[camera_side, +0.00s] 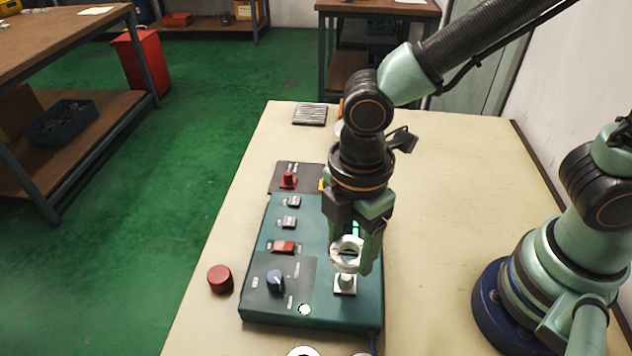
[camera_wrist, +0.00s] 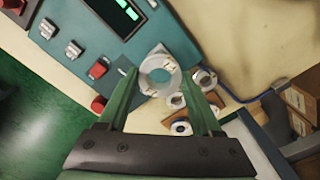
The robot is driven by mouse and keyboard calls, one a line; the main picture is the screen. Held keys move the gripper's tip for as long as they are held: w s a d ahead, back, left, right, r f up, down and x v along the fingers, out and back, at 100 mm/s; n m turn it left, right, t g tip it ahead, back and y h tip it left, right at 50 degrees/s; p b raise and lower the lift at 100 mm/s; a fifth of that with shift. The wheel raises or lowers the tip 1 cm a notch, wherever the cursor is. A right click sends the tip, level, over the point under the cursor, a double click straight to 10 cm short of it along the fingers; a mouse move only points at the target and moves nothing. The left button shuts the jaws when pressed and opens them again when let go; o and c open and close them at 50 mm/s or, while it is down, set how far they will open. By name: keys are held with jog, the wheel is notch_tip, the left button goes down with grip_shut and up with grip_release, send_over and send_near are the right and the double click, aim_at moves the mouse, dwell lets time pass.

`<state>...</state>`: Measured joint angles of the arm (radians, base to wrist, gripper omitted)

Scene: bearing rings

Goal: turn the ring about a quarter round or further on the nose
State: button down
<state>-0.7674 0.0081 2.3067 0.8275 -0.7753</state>
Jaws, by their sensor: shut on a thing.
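My gripper (camera_side: 350,259) is shut on a pale metal ring (camera_side: 346,243) over the right front part of the green control panel. In the wrist view the ring (camera_wrist: 148,75) sits between the two green fingertips (camera_wrist: 163,74), its hole showing and small marks on its face. A small silver post on a square base, which looks like the nose (camera_side: 345,284), stands on the panel just below the ring in the side view. I cannot tell whether the ring is seated on it or held just above it.
More rings (camera_wrist: 206,78) lie near the panel's front.

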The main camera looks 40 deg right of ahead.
aim_at(348, 265)
notch_tip(348, 265, up, 12)
notch_tip(348, 265, down, 17)
jog(key=shift+f, duration=0.1)
dwell(0.6)
jog(key=shift+f, duration=0.9)
dwell(2.1)
dwell(1.0)
jog(key=shift+f+n, duration=0.1)
jog(key=shift+n, duration=1.3)
jog(key=shift+d+f+n, duration=0.1)
jog(key=shift+n, duration=1.2)
jog(key=shift+s, duration=0.1)
jog(key=shift+d+n, duration=0.1)
jog(key=shift+n, duration=1.2)
